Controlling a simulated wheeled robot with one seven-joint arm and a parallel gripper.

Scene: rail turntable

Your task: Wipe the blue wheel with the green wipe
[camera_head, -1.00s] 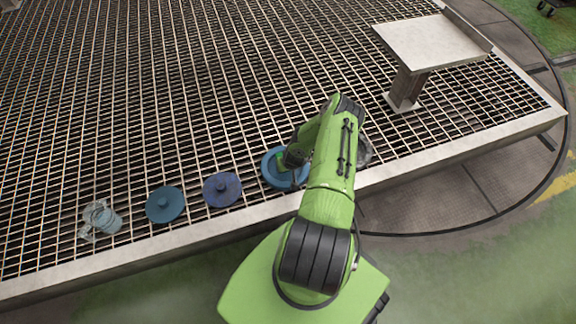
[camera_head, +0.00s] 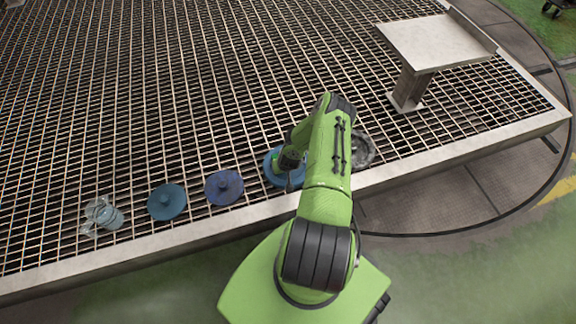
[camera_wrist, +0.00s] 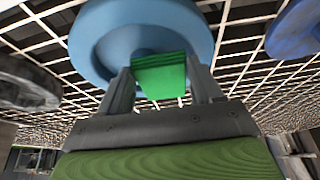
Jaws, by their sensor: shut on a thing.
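The blue wheel (camera_wrist: 98,38) lies on the metal grating, filling the top of the wrist view. It also shows in the head view (camera_head: 273,177), partly hidden behind my arm. My gripper (camera_wrist: 160,75) is shut on the green wipe (camera_wrist: 160,78), a folded block between the two fingers. The wipe overlaps the near part of the wheel's face in the wrist view; I cannot tell for sure whether it touches.
Two darker blue discs with knobs (camera_head: 224,187) (camera_head: 167,202) and a clear jar (camera_head: 104,214) lie to the left along the grating's edge. A grey ring-shaped wheel (camera_head: 363,150) lies right of my arm. A metal stand (camera_head: 435,42) rises at the back right. The grating behind is free.

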